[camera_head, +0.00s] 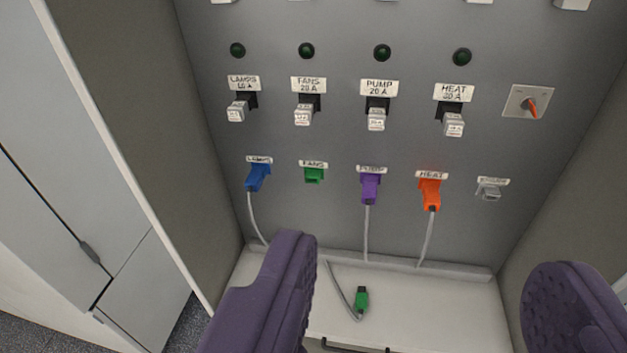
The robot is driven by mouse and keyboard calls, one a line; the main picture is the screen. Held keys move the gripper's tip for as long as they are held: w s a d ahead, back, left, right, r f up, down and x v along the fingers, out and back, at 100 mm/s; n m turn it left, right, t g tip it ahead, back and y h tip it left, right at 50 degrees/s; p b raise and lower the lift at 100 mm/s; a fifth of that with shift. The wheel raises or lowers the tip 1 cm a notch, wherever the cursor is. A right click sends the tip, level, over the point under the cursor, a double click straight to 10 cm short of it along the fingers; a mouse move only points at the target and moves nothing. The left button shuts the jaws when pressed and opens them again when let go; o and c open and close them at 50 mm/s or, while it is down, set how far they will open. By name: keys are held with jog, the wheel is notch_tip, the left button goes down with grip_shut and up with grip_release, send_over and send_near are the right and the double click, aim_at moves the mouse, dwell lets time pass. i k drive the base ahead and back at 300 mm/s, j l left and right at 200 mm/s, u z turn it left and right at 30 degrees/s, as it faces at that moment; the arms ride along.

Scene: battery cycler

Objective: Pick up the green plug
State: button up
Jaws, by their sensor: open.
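The green plug (361,299) lies on the white shelf at the bottom of the cabinet, with a grey cable running up and left from it. My gripper (425,290) is open, with its two purple padded fingers at the lower left and lower right of the view. The plug shows between the fingers, nearer the left one, and farther off than the fingertips. Nothing is held. The green socket (314,174) labelled FANS on the back panel is empty. The left finger covers part of the shelf.
Blue (257,177), purple (370,187) and orange (431,193) plugs sit in the panel with cables hanging down. A grey socket (490,189) is at the right. Breaker switches are above. Cabinet side walls stand left and right. The shelf (450,305) is clear right of the plug.

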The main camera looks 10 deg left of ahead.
aim_at(362, 297)
jog(key=i+j, duration=0.4)
jog(key=j, duration=0.25)
jog(key=i+j, duration=0.2)
jog(key=j+z, duration=0.05)
jog(key=j, duration=0.05)
